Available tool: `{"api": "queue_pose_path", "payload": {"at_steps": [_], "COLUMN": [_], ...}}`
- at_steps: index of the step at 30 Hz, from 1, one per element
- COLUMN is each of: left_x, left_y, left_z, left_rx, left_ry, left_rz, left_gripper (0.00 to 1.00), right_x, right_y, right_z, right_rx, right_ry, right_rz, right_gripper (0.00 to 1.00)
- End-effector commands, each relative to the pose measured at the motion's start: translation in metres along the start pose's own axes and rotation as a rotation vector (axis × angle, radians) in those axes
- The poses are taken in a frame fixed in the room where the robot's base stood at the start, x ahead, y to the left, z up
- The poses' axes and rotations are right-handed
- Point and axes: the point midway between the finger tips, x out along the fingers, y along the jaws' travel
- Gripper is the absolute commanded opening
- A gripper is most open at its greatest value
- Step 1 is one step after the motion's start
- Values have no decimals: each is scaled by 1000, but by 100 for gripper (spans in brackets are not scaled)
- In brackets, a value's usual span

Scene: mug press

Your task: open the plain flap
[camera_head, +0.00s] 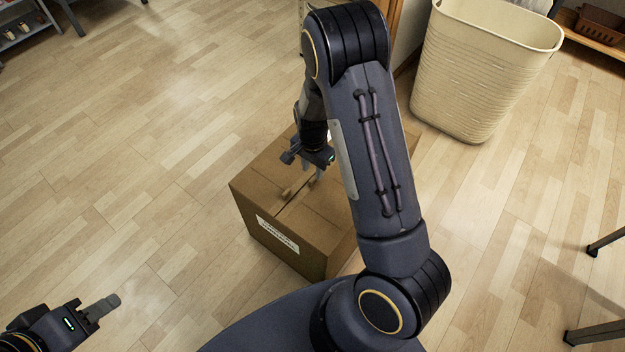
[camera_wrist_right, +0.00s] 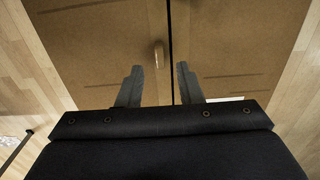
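A closed brown cardboard box (camera_head: 330,225) stands on the floor. Its two top flaps meet at a dark seam, which also shows in the right wrist view. The left flap (camera_wrist_right: 95,50) carries a small tan tab (camera_wrist_right: 158,56) near the seam; the tab also shows in the head view (camera_head: 287,192). The right flap (camera_wrist_right: 235,40) lies across the seam; I cannot tell which flap is the plain one. My right gripper (camera_wrist_right: 159,85) is open just over the box top, its fingers apart and empty, straddling the seam. My left gripper (camera_head: 104,308) is far from the box, its opening unclear.
A white label (camera_head: 278,235) is on the box's front face. A cream basket (camera_head: 480,75) stands behind the box to the right. Dark furniture legs (camera_head: 598,332) are at the right edge. The wooden floor (camera_head: 140,170) left of the box is clear.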

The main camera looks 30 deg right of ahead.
Motion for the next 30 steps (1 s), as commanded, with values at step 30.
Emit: {"api": "queue_pose_path", "payload": {"at_steps": [30], "left_x": [14], "left_y": [-6], "left_z": [7], "left_rx": [0], "left_ry": [0], "left_rz": [0], "left_gripper": [36], "right_x": [45], "right_y": [0], "right_z": [1], "right_rx": [-1], "right_ry": [-2], "right_rz": [-1], "right_gripper": [0]}}
